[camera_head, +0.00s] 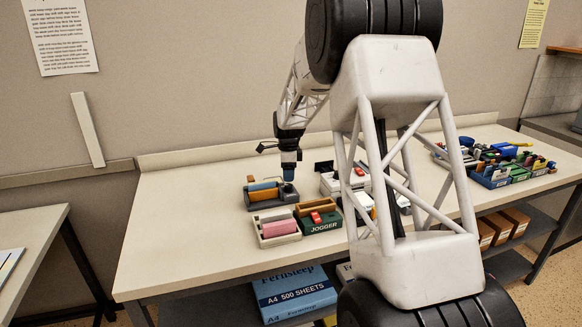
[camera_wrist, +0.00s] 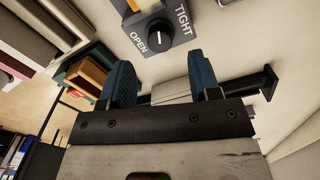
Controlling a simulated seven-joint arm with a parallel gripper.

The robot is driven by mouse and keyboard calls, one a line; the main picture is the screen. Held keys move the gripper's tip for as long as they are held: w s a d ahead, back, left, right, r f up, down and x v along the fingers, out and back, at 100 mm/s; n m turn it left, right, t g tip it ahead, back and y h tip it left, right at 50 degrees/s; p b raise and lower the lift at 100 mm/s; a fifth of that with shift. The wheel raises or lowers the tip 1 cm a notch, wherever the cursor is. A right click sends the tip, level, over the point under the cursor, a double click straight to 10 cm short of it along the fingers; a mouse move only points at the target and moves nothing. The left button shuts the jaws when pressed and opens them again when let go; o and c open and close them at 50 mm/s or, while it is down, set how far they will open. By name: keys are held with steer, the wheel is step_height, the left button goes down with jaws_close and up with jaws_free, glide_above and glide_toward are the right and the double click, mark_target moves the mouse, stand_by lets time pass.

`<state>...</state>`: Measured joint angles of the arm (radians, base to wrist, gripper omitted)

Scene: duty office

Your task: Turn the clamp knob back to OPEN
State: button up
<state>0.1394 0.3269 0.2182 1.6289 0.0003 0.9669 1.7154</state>
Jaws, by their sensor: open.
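The clamp knob (camera_wrist: 157,30) shows in the wrist view, a dark round knob on a dark base plate. The word OPEN is printed at its left and TIGHT at its upper right. I cannot tell clearly which word its pointer faces. My gripper (camera_wrist: 163,78) is open, with two blue-padded fingers apart and nothing between them. The knob lies beyond the fingertips in that view, untouched as far as I see. In the head view my gripper (camera_head: 289,174) points down over the right end of a dark grey clamp unit (camera_head: 255,205); the knob is not clear there.
A green JOGGER box (camera_head: 322,226) and a light tray with a pink roll (camera_head: 281,228) stand in front of the clamp unit. White equipment (camera_head: 330,184) is close on the right, partly behind my arm. The left of the bench (camera_head: 185,235) is clear.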

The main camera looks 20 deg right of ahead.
steer(key=r, duration=0.3)
steer(key=shift+s+a+r, duration=0.15)
steer(key=shift+s+r, duration=0.05)
steer(key=shift+s, duration=0.1)
steer(key=s+a+r+n, duration=0.2)
steer(key=s+r+n, duration=0.1)
steer(key=s, duration=0.4)
steer(key=s+a+r+n, duration=0.2)
steer(key=s+r+n, duration=0.1)
steer(key=s, duration=0.5)
steer(key=s+a+r+n+t, duration=0.1)
steer(key=s+a+r+n, duration=0.1)
steer(key=s+r, duration=0.3)
steer(key=shift+s+a+r+n, duration=0.25)
steer(key=shift+s+n, duration=0.15)
steer(key=shift+s, duration=0.9)
steer(key=m+g, duration=0.1)
steer(key=m, duration=0.3)
glide_above(288, 186)
steer(key=f, duration=1.2)
steer(key=shift+w+d+f, duration=0.1)
steer(key=shift+w+d, duration=0.1)
steer(key=shift+w, duration=0.15)
